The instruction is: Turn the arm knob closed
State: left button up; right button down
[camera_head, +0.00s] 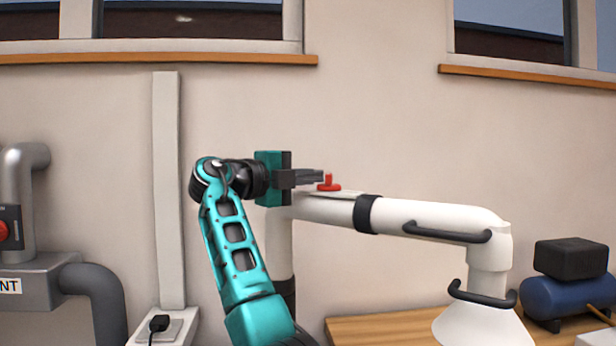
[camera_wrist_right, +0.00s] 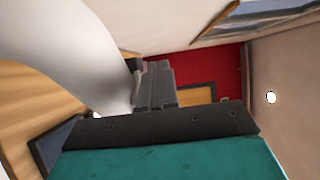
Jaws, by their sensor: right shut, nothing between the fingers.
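The red knob (camera_head: 328,184) sits on top of the white extraction arm (camera_head: 430,216), near its left end, with its short handle part standing up. My right gripper (camera_head: 318,176) is shut and empty, with its dark fingers pointing right. Its fingertips are right at the left side of the knob's upright part; I cannot tell whether they touch. In the right wrist view the closed fingers (camera_wrist_right: 156,72) lie beside the white arm tube (camera_wrist_right: 75,45), and I cannot make out the knob there. My left gripper is not in view.
The white arm carries a black collar (camera_head: 367,214) and black handles (camera_head: 447,233), and ends in a white hood (camera_head: 484,325) over a wooden table (camera_head: 385,328). A blue compressor (camera_head: 560,298) stands at the right. Grey ducting (camera_head: 95,290) is at the left. Space above the arm is clear.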

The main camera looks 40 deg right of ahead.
jog(key=shift+w+d, duration=0.15)
jog(key=shift+d, duration=0.5)
jog(key=shift+d, duration=0.1)
dwell(1.3)
